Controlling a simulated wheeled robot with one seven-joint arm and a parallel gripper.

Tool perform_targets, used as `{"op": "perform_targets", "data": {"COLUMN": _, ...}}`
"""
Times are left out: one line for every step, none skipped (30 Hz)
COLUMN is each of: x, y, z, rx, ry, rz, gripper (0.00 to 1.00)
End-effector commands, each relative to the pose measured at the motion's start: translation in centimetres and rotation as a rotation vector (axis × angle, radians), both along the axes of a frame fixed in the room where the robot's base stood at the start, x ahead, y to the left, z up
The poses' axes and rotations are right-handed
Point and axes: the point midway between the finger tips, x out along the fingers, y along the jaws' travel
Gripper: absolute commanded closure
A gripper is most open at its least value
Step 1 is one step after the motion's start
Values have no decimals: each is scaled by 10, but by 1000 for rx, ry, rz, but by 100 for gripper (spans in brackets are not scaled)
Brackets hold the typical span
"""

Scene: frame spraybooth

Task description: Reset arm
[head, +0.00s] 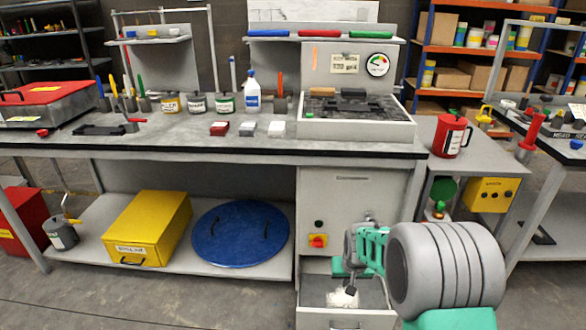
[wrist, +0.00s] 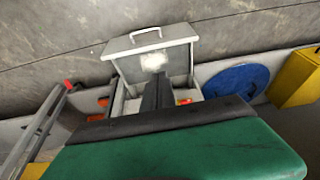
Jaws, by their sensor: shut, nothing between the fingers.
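My gripper (head: 350,291) is in front of the cabinet under the bench, at the lower right of the head view. In the wrist view its dark fingers (wrist: 158,92) are together, with nothing seen between them. An open grey drawer (head: 345,318) lies below my gripper. It holds a whitish pile or cloth, whose kind I cannot tell. The drawer also shows in the wrist view (wrist: 125,68), beyond the fingertips, with its handle at the far side. I cannot tell how much height separates the fingertips from the drawer.
The workbench (head: 230,148) holds jars, a spray bottle, small blocks and a gauge unit. Below are a yellow case (head: 150,225) and a blue round lid (head: 240,235). A red mug (head: 450,137) stands on the side table to the right. Floor is clear in front.

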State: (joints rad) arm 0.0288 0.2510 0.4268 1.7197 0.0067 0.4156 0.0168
Motion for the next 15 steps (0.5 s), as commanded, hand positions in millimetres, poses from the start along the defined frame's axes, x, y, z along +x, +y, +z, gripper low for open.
{"op": "perform_targets", "data": {"x": -13, "y": 3, "z": 65, "rx": 0, "ry": -6, "rz": 6, "gripper": 100}}
{"op": "perform_targets", "data": {"x": -23, "y": 5, "z": 90, "rx": 0, "ry": -4, "rz": 9, "gripper": 100}}
{"op": "perform_targets", "data": {"x": -38, "y": 7, "z": 122, "rx": 1, "ry": 0, "rz": 14, "gripper": 100}}
{"op": "perform_targets", "data": {"x": -51, "y": 8, "z": 146, "rx": 1, "ry": 3, "rz": 17, "gripper": 100}}
{"op": "perform_targets", "data": {"x": -64, "y": 9, "z": 170, "rx": 1, "ry": 5, "rz": 20, "gripper": 100}}
{"op": "perform_targets", "data": {"x": -82, "y": 11, "z": 201, "rx": 0, "ry": 8, "rz": 25, "gripper": 100}}
{"op": "perform_targets", "data": {"x": -98, "y": 13, "z": 223, "rx": 0, "ry": 12, "rz": 28, "gripper": 100}}
{"op": "perform_targets", "data": {"x": -114, "y": 14, "z": 245, "rx": 1, "ry": 14, "rz": 33, "gripper": 100}}
{"op": "perform_targets", "data": {"x": -135, "y": 16, "z": 272, "rx": 1, "ry": 19, "rz": 38, "gripper": 100}}
{"op": "perform_targets", "data": {"x": -152, "y": 17, "z": 289, "rx": 1, "ry": 22, "rz": 41, "gripper": 100}}
{"op": "perform_targets", "data": {"x": -168, "y": 18, "z": 304, "rx": 1, "ry": 24, "rz": 45, "gripper": 100}}
{"op": "perform_targets", "data": {"x": -187, "y": 19, "z": 320, "rx": 0, "ry": 29, "rz": 49, "gripper": 100}}
{"op": "perform_targets", "data": {"x": -199, "y": 20, "z": 328, "rx": 1, "ry": 33, "rz": 53, "gripper": 100}}
{"op": "perform_targets", "data": {"x": -210, "y": 20, "z": 334, "rx": 0, "ry": 36, "rz": 55, "gripper": 100}}
{"op": "perform_targets", "data": {"x": -221, "y": 21, "z": 339, "rx": 0, "ry": 40, "rz": 58, "gripper": 100}}
